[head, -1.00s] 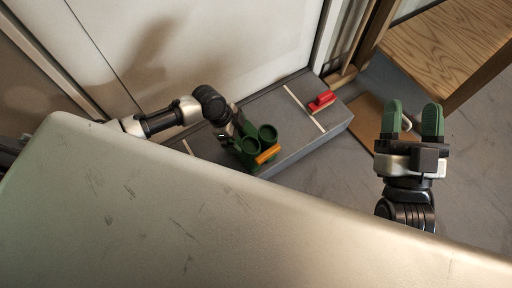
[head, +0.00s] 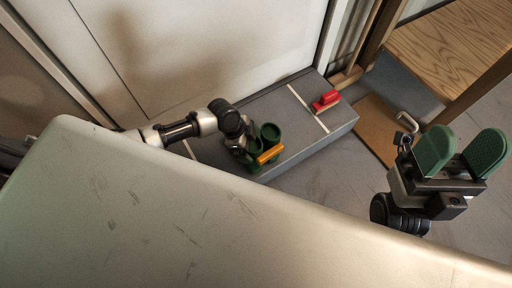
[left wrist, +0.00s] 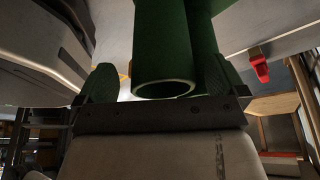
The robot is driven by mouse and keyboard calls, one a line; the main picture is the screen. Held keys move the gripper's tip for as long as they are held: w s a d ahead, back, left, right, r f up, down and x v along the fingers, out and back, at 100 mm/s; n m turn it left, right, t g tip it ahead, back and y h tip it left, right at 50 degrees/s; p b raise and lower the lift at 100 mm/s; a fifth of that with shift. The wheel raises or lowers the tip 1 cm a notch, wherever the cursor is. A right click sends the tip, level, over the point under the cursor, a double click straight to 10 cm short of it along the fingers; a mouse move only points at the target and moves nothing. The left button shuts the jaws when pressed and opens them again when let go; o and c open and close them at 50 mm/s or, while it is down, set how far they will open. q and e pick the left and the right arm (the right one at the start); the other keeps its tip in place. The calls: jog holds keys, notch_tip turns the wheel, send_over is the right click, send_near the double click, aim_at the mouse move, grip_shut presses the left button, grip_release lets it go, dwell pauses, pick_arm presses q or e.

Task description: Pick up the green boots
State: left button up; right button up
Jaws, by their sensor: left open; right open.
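The green boots (head: 271,133) stand on a grey step against the pale wall, their round openings facing up. My left gripper (head: 242,146) is at their left side in the head view and partly covers them. In the left wrist view, one green boot shaft (left wrist: 163,45) shows between the two spread fingers of my left gripper (left wrist: 160,82), with the second shaft (left wrist: 205,45) beside it near the right finger. I cannot tell whether the fingers touch the boots. My right gripper (head: 462,153) is open and empty at the right, its green finger pads apart.
An orange bar-shaped object (head: 269,154) is at the front of the boots. A red-handled brush-like object (head: 326,101) lies further right on the grey step (head: 312,143). A wooden table (head: 450,45) stands at the upper right. A large pale surface fills the foreground.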

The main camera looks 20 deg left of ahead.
pick_arm(q)
jog(key=shift+d+f, duration=0.1)
jog(key=shift+f, duration=0.2)
grip_shut()
jog(key=shift+w+r, duration=0.1)
jog(key=shift+w, duration=0.05)
dwell(0.4)
